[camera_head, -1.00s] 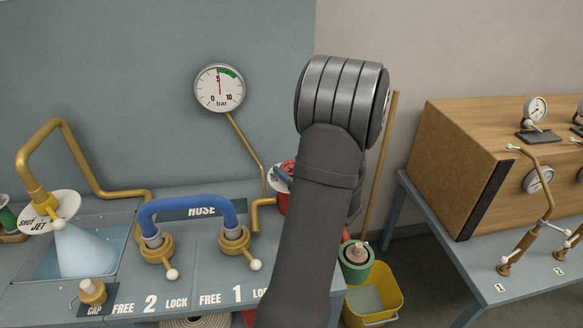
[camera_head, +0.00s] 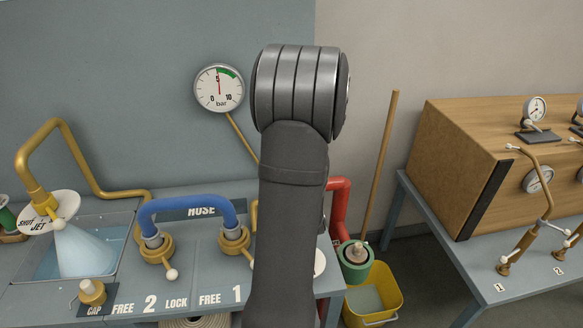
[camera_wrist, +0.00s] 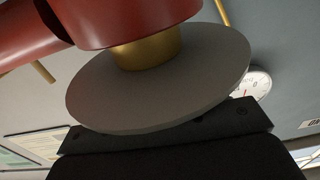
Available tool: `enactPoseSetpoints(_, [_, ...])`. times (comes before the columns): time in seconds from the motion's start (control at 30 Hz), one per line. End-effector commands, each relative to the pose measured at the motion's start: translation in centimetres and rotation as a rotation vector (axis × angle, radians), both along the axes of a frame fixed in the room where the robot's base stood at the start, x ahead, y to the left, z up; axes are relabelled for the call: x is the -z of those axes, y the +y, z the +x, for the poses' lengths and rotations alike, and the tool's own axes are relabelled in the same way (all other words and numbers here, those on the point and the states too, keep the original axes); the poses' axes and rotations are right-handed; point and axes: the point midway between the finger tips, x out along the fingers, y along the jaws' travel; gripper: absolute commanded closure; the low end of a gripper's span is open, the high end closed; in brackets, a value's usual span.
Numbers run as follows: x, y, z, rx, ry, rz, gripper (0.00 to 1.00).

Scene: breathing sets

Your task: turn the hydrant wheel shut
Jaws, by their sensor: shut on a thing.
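The hydrant's red body (camera_wrist: 130,18) fills the top of the wrist view. A brass neck (camera_wrist: 148,52) joins it to a pale round plate (camera_wrist: 160,85). The rim of a white plate (camera_head: 320,262) and a red pipe (camera_head: 340,205) show right of my arm in the head view. My gripper (camera_wrist: 165,150) is dark at the bottom of the wrist view, right at the plate. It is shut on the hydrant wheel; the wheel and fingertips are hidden. The pressure gauge (camera_head: 218,88) has its needle near 5.
A blue hose (camera_head: 190,205) arches between two brass couplings on the bench, left of my arm. A pale water jet (camera_head: 82,250) fans into the basin. A green container (camera_head: 356,270) and a yellow bucket (camera_head: 385,298) stand at the right.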

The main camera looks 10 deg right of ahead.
Motion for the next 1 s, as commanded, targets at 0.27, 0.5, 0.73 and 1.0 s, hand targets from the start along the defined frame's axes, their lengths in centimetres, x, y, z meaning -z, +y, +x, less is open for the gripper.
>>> enactPoseSetpoints(0.27, [0.0, 0.0, 0.0, 0.002, 0.0, 0.0, 0.59])
enactPoseSetpoints(0.5, [0.0, 0.0, 0.0, 0.002, 0.0, 0.0, 0.14])
enactPoseSetpoints(0.73, [0.0, 0.0, 0.0, 0.002, -0.001, 0.0, 0.14])
enactPoseSetpoints(1.0, [0.0, -0.1, -3.1, 0.004, 0.0, 0.001, 0.14])
